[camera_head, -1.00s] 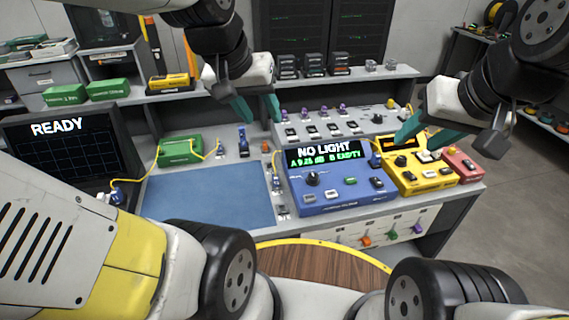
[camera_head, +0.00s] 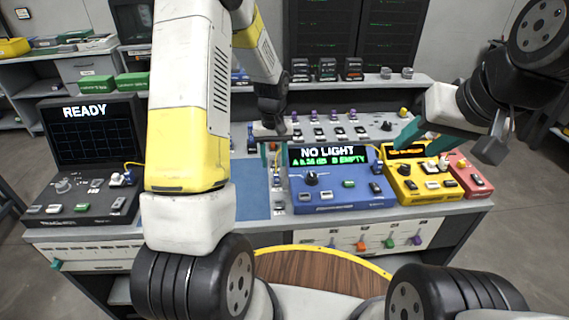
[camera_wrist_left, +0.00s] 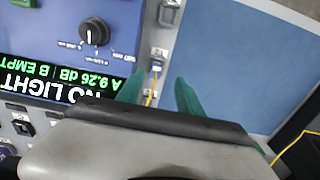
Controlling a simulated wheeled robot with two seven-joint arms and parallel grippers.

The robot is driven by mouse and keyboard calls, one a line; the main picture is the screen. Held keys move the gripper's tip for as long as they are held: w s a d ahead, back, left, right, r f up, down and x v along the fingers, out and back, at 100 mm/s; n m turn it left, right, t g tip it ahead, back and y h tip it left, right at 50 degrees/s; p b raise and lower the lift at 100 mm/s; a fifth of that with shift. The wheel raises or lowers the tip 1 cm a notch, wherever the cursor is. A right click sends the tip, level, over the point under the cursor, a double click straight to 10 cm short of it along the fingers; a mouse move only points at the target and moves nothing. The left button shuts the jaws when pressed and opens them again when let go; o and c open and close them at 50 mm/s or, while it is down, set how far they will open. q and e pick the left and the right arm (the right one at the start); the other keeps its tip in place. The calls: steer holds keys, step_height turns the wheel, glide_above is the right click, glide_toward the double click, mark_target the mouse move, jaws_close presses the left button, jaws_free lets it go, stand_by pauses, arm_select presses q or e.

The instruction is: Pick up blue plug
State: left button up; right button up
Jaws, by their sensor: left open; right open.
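A small blue plug (camera_head: 277,181) with a yellow cable sits in the strip between the blue mat and the blue meter. In the left wrist view the plug (camera_wrist_left: 157,66) lies just beyond the gap between my left fingertips. My left gripper (camera_head: 272,152) is open and points down over this strip, with its fingers (camera_wrist_left: 158,88) on either side of the yellow cable in the wrist view. The fingers appear apart from the plug. My right gripper (camera_head: 424,143) is open and empty above the yellow device. My left arm hides much of the mat and the green case area.
The blue meter (camera_head: 340,196) reading "NO LIGHT" stands right beside the plug. The yellow device (camera_head: 415,188) and red device (camera_head: 468,180) are further right. The blue mat (camera_head: 253,204) is clear where visible. A black "READY" instrument (camera_head: 88,150) stands left.

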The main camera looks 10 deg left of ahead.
mark_target(276, 173)
arm_select(q)
steer(key=f, duration=0.4)
steer(key=w+f, duration=0.1)
steer(key=f, duration=0.2)
steer(key=shift+d, duration=0.2)
jaws_close()
